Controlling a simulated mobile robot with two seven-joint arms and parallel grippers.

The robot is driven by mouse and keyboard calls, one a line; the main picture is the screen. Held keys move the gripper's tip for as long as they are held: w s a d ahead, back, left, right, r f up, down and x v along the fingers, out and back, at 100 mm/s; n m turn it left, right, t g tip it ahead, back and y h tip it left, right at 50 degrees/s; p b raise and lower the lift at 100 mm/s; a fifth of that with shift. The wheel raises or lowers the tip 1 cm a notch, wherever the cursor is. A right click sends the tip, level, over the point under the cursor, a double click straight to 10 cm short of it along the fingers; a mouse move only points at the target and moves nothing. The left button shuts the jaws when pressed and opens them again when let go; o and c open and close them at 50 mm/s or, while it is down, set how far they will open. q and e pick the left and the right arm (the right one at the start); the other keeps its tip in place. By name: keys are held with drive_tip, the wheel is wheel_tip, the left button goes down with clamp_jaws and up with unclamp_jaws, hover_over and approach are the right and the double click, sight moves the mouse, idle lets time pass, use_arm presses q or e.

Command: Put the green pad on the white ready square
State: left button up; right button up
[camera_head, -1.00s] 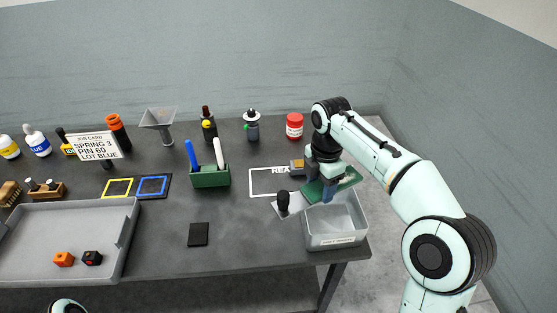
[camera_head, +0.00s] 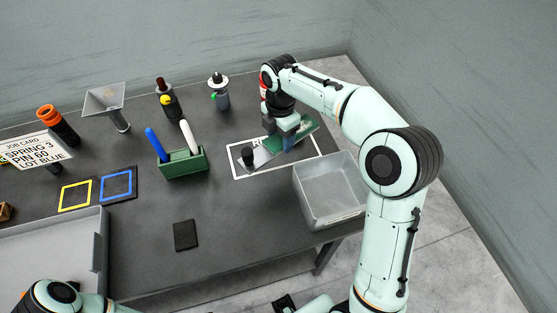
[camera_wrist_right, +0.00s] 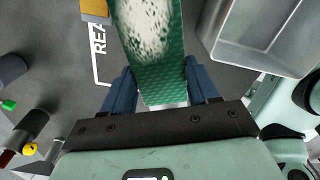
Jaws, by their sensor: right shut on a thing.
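My right gripper (camera_head: 289,135) is shut on the green pad (camera_head: 306,130) and holds it, tilted, over the white-outlined ready square (camera_head: 285,165). In the right wrist view the pad (camera_wrist_right: 170,75) lies between the blue fingers (camera_wrist_right: 162,92) and carries a whitish, fuzzy patch.
A clear grey bin (camera_head: 330,215) stands right of the square, at the table's edge. A green holder (camera_head: 183,166) with blue and white handles is to its left. A black block (camera_head: 185,235) lies in front. Bottles and a funnel (camera_head: 105,98) line the back.

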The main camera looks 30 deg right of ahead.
hover_over(279, 167)
wheel_tip(279, 167, down, 5)
drive_tip(key=shift+d+f+b, duration=0.1)
drive_tip(key=shift+f+b, duration=0.1)
drive_tip(key=shift+b, duration=0.1)
drive_tip(key=shift+f+b, duration=0.3)
drive_tip(key=shift+f, duration=2.75)
drive_tip(key=shift+f, duration=0.2)
drive_tip(key=o, duration=1.2)
drive_tip(key=shift+c, duration=0.2)
drive_tip(key=shift+r, duration=0.1)
wheel_tip(279, 167, up, 12)
drive_tip(key=shift+r+p, duration=0.1)
drive_tip(key=shift+p, duration=0.7)
